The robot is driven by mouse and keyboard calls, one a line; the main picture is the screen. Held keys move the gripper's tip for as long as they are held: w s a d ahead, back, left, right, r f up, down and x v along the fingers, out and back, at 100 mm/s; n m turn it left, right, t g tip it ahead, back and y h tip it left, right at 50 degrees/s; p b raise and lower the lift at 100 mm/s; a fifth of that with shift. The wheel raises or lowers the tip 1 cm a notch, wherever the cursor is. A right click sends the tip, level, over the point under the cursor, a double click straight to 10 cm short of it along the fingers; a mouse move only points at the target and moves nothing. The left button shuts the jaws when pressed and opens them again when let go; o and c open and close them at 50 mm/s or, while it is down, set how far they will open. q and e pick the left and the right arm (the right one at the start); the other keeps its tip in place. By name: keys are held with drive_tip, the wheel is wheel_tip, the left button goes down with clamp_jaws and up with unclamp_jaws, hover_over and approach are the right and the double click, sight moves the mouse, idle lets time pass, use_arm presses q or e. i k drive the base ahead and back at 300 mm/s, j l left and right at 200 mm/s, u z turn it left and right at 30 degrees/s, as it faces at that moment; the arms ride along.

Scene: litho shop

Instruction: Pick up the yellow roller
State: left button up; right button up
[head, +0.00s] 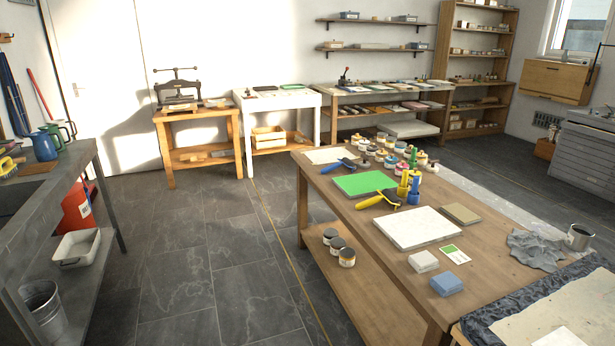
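The yellow roller (371,202) lies on the wooden work table (333,192). Its yellow handle points to the left and its dark drum (393,197) is at the right end. It lies between the green slab (365,183) and the white slab (417,229). A blue-handled roller (333,166) lies behind the green slab, farther back on the table. Neither of my grippers shows in the head view.
Jars and blue and yellow bottles (414,188) stand just right of the roller. A tan block (460,214), a grey cloth (535,250) and a metal can (579,237) are farther right. A grey counter (45,220) is at left. The floor (205,260) between is clear.

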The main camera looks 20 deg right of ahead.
sight(368, 202)
drive_tip(key=i+z, duration=0.1)
drive_tip(key=i, duration=0.4)
drive_tip(key=i+j+z, duration=0.15)
drive_tip(key=i, duration=0.4)
drive_tip(key=i+z, duration=0.1)
drive_tip(key=i, duration=0.4)
